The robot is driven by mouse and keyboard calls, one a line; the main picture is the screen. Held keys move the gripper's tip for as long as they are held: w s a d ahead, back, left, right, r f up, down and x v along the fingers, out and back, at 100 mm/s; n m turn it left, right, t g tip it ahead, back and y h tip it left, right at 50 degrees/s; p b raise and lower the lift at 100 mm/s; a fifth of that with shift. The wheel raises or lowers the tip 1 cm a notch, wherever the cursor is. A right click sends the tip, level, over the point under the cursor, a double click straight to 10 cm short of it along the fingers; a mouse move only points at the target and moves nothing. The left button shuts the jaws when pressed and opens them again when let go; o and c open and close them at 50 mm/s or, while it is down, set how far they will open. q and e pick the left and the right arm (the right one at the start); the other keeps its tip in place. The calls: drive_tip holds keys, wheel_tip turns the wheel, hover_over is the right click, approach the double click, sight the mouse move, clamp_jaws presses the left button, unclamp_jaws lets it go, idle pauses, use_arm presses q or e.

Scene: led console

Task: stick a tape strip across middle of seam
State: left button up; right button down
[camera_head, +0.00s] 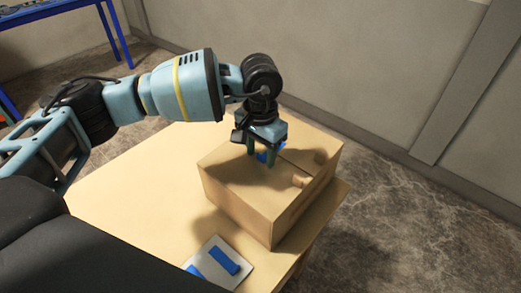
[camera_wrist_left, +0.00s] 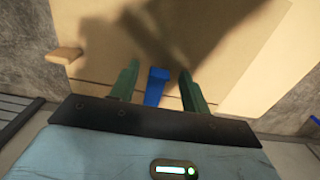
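The tan box (camera_head: 238,200) stands on the table, with a thin seam (camera_head: 298,167) along its top. My left gripper (camera_head: 261,155) is over the box top, pointing down, its two green fingers spread. A blue tape strip (camera_head: 263,157) shows between the fingers at the box top. In the left wrist view the strip (camera_wrist_left: 156,88) lies between the fingers with a gap on each side. It seems to be on the box, but contact and its exact position across the seam are hard to tell. My right gripper is not in view.
A pale card (camera_head: 211,250) with blue strips (camera_head: 224,261) lies on the table (camera_head: 130,205) near its front edge. A small tan tab (camera_head: 301,181) sticks out from the box. A wall rises behind. The table's left part is clear.

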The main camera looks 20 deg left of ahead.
use_arm(q)
drive_tip(key=shift+r+b, duration=0.4)
drive_tip(key=shift+r, duration=3.55)
drive_tip(key=shift+f, duration=0.1)
